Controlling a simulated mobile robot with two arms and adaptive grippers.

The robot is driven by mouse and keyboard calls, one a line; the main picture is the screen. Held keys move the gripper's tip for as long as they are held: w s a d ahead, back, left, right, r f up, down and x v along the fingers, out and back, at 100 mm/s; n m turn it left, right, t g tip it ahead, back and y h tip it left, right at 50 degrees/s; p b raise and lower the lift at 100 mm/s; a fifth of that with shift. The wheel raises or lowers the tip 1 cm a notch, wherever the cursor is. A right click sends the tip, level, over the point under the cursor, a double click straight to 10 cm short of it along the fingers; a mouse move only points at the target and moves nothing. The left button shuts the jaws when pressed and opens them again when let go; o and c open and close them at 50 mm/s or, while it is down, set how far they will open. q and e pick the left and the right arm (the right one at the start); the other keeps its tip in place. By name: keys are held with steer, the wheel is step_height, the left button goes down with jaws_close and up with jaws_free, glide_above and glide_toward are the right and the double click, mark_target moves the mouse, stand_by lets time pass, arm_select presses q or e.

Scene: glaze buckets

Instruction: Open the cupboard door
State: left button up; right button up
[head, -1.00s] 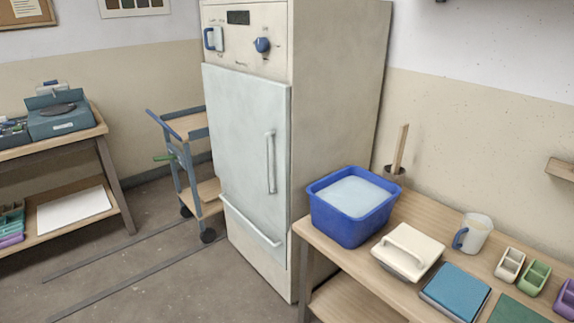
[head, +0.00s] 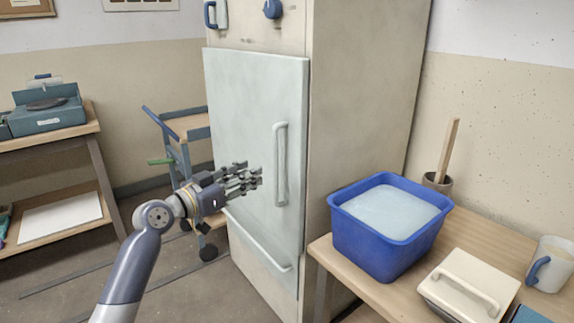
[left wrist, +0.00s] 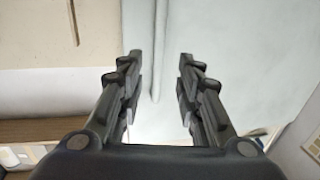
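The tall cupboard (head: 365,120) stands in the middle of the head view. Its pale door (head: 240,110) looks shut, with a vertical bar handle (head: 281,165) near the right edge. A slanted bar (head: 258,241) runs across the lower front. My left gripper (head: 255,178) is in front of the door, just left of the vertical handle in the head view. In the left wrist view my left gripper (left wrist: 160,60) has its fingers spread apart and empty. The pale handle (left wrist: 155,65) appears between them, apparently beyond the fingertips. My right gripper is not in view.
A wooden table (head: 465,235) at the right holds a blue bucket (head: 375,245), a lidded white container (head: 465,285) and a mug (head: 550,265). A trolley (head: 180,130) stands left of the cupboard. Some floor (head: 180,295) in front is clear.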

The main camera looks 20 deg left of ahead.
arm_select(q)
steer(key=x, duration=1)
steer(key=shift+w, duration=0.25)
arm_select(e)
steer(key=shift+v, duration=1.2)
arm_select(q)
steer(key=shift+d+r, duration=0.1)
jaws_close()
